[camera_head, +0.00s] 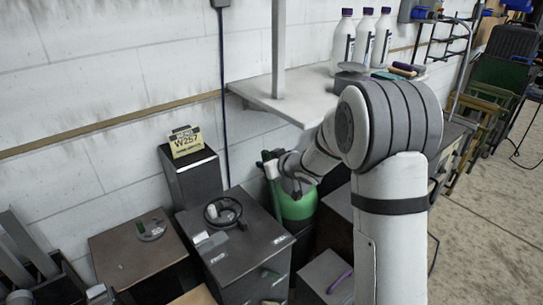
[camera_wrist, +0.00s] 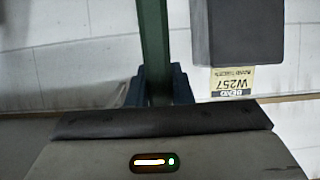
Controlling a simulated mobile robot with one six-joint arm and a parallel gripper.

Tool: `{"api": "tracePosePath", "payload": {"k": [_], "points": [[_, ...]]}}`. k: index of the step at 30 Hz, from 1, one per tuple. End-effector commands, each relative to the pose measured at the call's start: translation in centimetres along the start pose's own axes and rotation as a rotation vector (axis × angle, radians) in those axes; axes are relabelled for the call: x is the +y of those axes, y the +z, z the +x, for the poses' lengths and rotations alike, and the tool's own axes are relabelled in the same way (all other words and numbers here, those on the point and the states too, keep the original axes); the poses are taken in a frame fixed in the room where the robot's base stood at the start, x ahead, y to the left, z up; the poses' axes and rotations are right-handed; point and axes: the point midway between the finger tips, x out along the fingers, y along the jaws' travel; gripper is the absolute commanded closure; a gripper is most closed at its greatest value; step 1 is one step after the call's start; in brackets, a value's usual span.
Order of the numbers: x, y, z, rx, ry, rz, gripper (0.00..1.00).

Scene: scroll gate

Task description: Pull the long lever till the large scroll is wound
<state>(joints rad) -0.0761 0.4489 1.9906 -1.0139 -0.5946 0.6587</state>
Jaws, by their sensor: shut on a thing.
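A long green lever (camera_wrist: 154,40) runs up through the middle of the wrist view. My gripper (camera_wrist: 158,92) is shut on it, with a dark finger on each side. In the head view a narrow green bar (camera_head: 273,178), which looks like the same lever, stands beside my gripper (camera_head: 277,168) near the wall. My arm and wrist hide part of it, and its lower end is unclear. I cannot make out the large scroll in either view.
A dark cabinet (camera_head: 245,250) with a black handwheel on top stands left of the lever. A green rounded tank (camera_head: 298,206) is just behind my gripper. A yellow W257 sign (camera_head: 186,141) tops a dark box. A shelf (camera_head: 300,100) with white bottles (camera_head: 343,42) hangs above.

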Motion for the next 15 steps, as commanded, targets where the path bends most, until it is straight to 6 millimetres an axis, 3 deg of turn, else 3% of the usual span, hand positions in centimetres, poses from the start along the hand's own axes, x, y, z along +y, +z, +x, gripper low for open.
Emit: {"api": "tracePosePath", "payload": {"k": [11,12,15], "points": [[0.04,-0.37,0.32,-0.001,0.001,-0.002,1.0],[0.04,-0.38,0.32,-0.001,0.001,-0.002,0.78],[0.06,-0.29,0.3,-0.003,0.001,-0.002,0.69]]}}
